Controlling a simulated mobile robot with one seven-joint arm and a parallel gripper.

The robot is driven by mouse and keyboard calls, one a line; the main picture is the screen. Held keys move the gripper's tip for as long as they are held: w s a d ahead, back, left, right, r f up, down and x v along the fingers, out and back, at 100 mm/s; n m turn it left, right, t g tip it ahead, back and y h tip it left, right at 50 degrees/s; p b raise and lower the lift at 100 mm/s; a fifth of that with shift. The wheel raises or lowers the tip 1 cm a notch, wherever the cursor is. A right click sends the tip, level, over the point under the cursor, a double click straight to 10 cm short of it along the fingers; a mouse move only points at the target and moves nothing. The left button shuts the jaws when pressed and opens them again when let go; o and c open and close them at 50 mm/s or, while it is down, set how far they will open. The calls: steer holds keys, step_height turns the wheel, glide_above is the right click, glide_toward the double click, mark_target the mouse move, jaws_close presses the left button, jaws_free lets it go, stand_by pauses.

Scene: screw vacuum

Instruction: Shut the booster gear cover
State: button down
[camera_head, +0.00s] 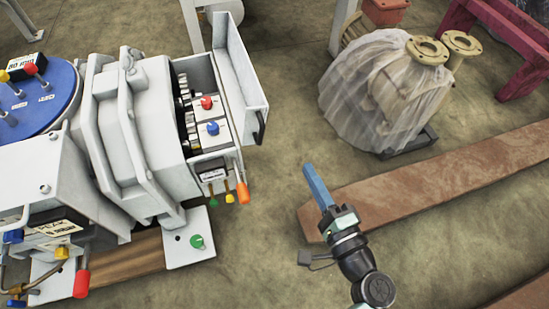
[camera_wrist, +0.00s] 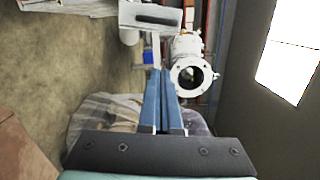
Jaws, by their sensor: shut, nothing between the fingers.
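The booster gear cover (camera_head: 240,78) is a white panel standing open on the right side of the white machine (camera_head: 150,115). A dark handle (camera_head: 260,126) sits at its near end. The open gear compartment shows dark gears (camera_head: 184,100) and a red knob (camera_head: 207,102) and blue knob (camera_head: 212,128). My gripper (camera_head: 309,167) is shut and empty, right of and nearer than the cover, apart from it. Its blue fingers (camera_wrist: 164,75) lie together in the wrist view.
An orange-tipped lever (camera_head: 242,193) sticks out below the compartment. A plastic-wrapped machine (camera_head: 370,100) stands at the back right. A brown beam (camera_head: 450,180) lies on the floor behind my gripper. The floor (camera_head: 280,110) between the cover and wrapped machine is clear.

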steer(key=w+a+b, duration=0.4)
steer(key=w+a, duration=0.3)
steer(key=w, duration=0.1)
steer(key=shift+a+f+m+b, duration=0.2)
steer(key=shift+f+m+b, duration=0.1)
steer(key=shift+f, duration=0.05)
stand_by(0.4)
steer(key=shift+a+r, duration=0.2)
steer(key=shift+s+a+r+n, duration=0.15)
steer(key=shift+a+n, duration=0.1)
steer(key=shift+n, duration=0.45)
